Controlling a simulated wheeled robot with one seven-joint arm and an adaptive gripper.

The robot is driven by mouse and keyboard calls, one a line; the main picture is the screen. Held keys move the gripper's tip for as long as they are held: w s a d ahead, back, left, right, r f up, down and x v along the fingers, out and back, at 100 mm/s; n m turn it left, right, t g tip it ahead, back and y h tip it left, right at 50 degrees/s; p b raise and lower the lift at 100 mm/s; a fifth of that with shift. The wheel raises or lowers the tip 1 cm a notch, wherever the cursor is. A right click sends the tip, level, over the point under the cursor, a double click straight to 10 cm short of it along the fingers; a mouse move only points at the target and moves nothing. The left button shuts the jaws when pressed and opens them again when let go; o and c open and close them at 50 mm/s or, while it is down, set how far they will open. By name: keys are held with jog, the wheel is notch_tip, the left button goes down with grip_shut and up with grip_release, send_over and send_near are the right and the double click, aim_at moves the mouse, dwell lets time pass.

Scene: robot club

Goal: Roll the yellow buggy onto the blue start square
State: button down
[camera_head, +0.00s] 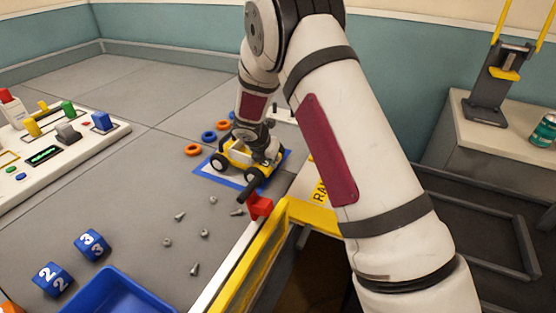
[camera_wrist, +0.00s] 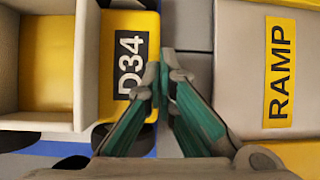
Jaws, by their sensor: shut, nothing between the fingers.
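The yellow buggy (camera_head: 237,159) has dark wheels and a pale open box on top. It stands upright over the blue start square (camera_head: 211,175), whose blue border shows around its near side; the far side is partly hidden by the buggy and my arm. In the wrist view the buggy's yellow end (camera_wrist: 128,60) carries a "D34" label, and a blue strip (camera_wrist: 150,140) shows below. My gripper (camera_wrist: 164,72) is shut and empty, its green fingers together beside the labelled end. I cannot tell whether they touch it. In the head view my arm hides part of the buggy.
The ramp (camera_wrist: 245,70) lies close to the right of my fingers. A red block (camera_head: 260,206) and yellow frame (camera_head: 285,225) stand near the buggy. Loose screws (camera_head: 205,233), orange and blue rings (camera_head: 193,150), numbered cubes (camera_head: 92,244) and a blue tray (camera_head: 118,292) lie on the table.

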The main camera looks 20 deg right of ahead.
jog(key=shift+w+a+f, duration=0.25)
jog(key=shift+w+a, duration=0.25)
jog(key=shift+a, duration=0.2)
jog(key=shift+s+d+r+p, duration=0.25)
jog(key=shift+d+r+p, duration=0.1)
jog(key=shift+r+p, duration=0.2)
jog(key=shift+s+d+r+p, duration=0.3)
jog(key=shift+r+p, duration=0.15)
jog(key=shift+r, duration=0.2)
notch_tip(320, 180, up, 9)
jog(key=p, duration=0.6)
jog(key=shift+p, duration=0.4)
jog(key=shift+w, duration=0.1)
